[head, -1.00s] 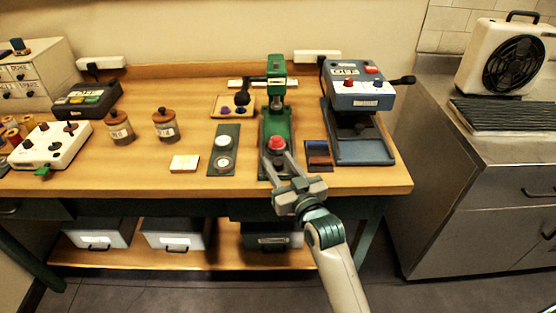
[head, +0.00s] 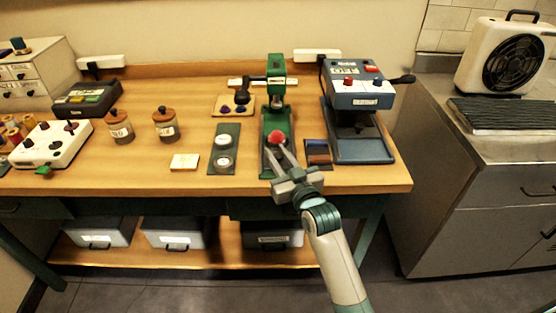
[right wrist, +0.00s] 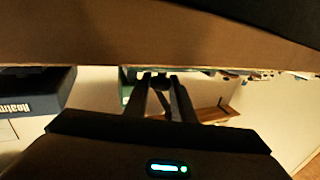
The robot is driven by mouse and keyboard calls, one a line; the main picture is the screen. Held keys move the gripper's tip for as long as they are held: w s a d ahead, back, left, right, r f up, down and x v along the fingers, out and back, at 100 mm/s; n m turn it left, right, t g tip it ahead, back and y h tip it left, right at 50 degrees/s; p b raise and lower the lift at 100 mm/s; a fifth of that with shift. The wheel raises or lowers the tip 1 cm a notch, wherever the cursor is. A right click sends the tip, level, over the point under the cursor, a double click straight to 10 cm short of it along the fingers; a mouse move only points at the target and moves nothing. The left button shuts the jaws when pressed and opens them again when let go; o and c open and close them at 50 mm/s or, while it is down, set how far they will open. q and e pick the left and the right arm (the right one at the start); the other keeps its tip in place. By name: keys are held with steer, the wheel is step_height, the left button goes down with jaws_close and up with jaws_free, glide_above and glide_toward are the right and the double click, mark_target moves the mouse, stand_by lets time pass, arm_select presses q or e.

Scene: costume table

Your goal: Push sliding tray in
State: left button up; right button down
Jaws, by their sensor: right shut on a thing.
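The green press (head: 276,70) stands on the wooden table, with a sliding tray (head: 264,160) at its base. A red domed piece (head: 277,137) sits on the tray, below the press head. My right gripper (head: 279,151) reaches in from the front, just in front of the red piece, and is shut on the front part of the tray. In the right wrist view a small dark knob (right wrist: 160,81) shows between my fingertips. The grip itself is partly hidden by the fingers. My left gripper is in no view.
A dark plate with two white discs (head: 223,150) lies left of the press. A small box with blue and brown parts (head: 318,153) and a blue machine (head: 361,90) stand on the right. A cream block (head: 184,162) lies at the front left.

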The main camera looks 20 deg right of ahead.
steer(key=shift+w+d+f, duration=0.1)
steer(key=shift+w+d, duration=0.1)
steer(key=shift+w, duration=0.45)
steer(key=shift+w+d, duration=0.15)
steer(key=shift+w, duration=0.45)
steer(key=shift+s, duration=0.1)
steer(key=c, duration=1.7)
jaws_free()
steer(key=shift+c, duration=0.2)
steer(key=shift+o, duration=1)
